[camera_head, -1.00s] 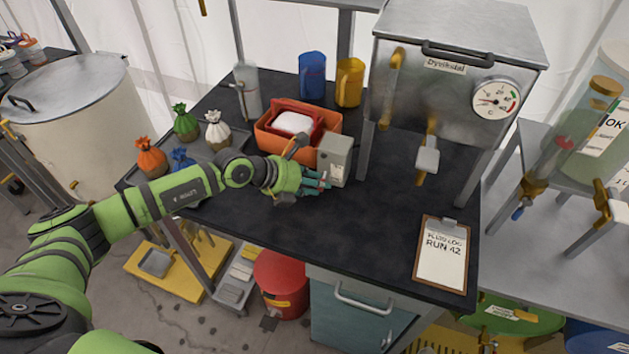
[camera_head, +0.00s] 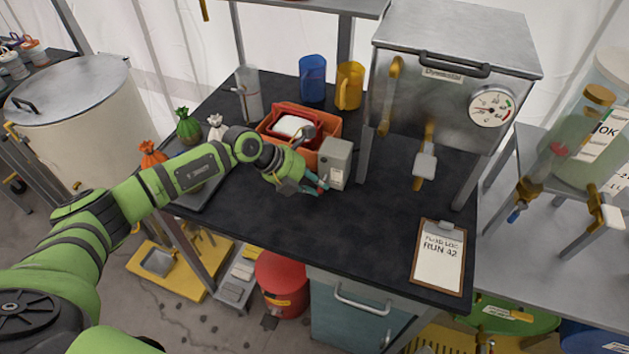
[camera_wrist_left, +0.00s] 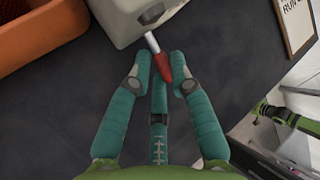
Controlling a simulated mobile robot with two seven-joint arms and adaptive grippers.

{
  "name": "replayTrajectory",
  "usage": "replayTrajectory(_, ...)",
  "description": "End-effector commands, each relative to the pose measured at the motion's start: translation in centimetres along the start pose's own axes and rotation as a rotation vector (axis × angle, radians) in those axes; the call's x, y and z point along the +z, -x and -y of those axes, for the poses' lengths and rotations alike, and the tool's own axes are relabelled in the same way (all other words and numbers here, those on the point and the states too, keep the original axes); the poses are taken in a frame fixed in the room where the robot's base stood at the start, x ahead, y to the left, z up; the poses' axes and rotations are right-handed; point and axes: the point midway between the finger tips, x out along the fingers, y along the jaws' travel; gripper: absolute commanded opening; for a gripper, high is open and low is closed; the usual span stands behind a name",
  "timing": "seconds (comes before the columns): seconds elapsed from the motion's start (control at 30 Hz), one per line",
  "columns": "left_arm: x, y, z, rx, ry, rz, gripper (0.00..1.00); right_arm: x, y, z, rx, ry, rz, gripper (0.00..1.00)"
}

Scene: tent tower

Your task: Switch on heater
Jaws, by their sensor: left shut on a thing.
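A small grey switch box (camera_head: 336,158) stands on the dark bench, in front of the orange bin. In the left wrist view the grey box (camera_wrist_left: 128,18) is at the top, and a lever with a white shaft and red tip (camera_wrist_left: 164,68) sticks out of it. My left gripper (camera_head: 317,186) is at the box's front left side. Its teal fingers are closed around the red tip, which shows between them. The lever is small and partly hidden in the head view. A metal tank with a round dial (camera_head: 491,106) stands on legs at the right. My right gripper is out of view.
The orange bin (camera_head: 272,145) with a red tray stands behind my left wrist. A clipboard (camera_head: 439,258) lies at the bench's front right. Blue (camera_head: 312,78) and yellow (camera_head: 349,86) jugs stand at the back. The bench between box and clipboard is clear.

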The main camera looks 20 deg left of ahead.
Motion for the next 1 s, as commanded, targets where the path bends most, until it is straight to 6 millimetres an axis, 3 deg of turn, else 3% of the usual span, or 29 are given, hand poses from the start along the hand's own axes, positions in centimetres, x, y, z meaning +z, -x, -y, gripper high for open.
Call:
replayTrajectory(0.27,0.9,0.5,0.5,0.030,0.141,-0.214,0.00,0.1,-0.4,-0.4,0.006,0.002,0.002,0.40)
replayTrajectory(0.7,1.8,0.8,0.9,0.069,0.320,-0.487,0.00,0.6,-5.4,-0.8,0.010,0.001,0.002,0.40)
replayTrajectory(1.0,2.1,1.1,1.1,0.081,0.372,-0.569,0.00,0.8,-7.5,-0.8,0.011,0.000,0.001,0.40)
